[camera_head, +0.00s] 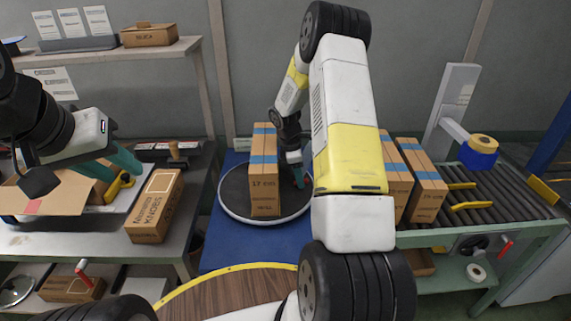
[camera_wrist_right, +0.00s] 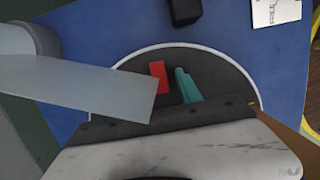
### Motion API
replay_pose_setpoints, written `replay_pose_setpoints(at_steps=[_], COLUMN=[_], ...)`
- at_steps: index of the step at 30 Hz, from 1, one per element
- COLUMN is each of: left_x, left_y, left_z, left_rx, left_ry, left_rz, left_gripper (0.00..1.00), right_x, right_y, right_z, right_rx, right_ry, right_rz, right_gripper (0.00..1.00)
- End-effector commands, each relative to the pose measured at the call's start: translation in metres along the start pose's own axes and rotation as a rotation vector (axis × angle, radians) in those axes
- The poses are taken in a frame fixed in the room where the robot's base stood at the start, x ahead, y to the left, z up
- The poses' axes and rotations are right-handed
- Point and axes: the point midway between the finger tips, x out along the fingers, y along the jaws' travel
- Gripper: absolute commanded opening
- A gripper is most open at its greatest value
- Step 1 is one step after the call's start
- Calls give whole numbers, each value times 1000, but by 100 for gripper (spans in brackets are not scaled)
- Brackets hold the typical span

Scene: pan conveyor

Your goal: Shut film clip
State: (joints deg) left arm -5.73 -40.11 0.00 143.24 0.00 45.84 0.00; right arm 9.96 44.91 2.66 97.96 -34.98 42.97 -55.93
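A small red piece (camera_wrist_right: 159,76), seemingly the film clip, stands at the dark turntable in the right wrist view. I cannot tell whether it is open or shut. My right gripper (camera_wrist_right: 188,86) has its teal fingertips close together just right of the red piece; in the head view it (camera_head: 298,172) is low beside the tall carton. The turntable (camera_head: 233,191) bears the tall carton (camera_head: 264,180). My left gripper (camera_head: 112,166) hangs over an open box, fingers apart.
Tall cartons with blue bands (camera_head: 427,190) stand right of my right arm, by the roller conveyor (camera_head: 505,205). A film post (camera_head: 452,105) rises behind it. A knobs carton (camera_head: 155,207) lies on the left bench.

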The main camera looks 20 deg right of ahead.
Motion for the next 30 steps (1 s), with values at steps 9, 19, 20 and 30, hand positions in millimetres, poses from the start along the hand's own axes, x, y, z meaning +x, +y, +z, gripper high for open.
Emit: replay_pose_setpoints(at_steps=[9, 19, 20, 30], left_x=[0, 0, 0, 0], left_y=[0, 0, 0, 0], left_z=[0, 0, 0, 0], left_rx=[0, 0, 0, 0], left_ry=[0, 0, 0, 0], left_rz=[0, 0, 0, 0], left_gripper=[36, 36, 36, 36], right_x=[-21, -71, -73, -78], right_y=[1, 1, 0, 0], right_z=[0, 0, 0, 0], right_rx=[0, 0, 0, -1], right_ry=[1, 1, 1, 0], right_rz=[4, 2, 1, 0], right_gripper=[42, 42, 42, 42])
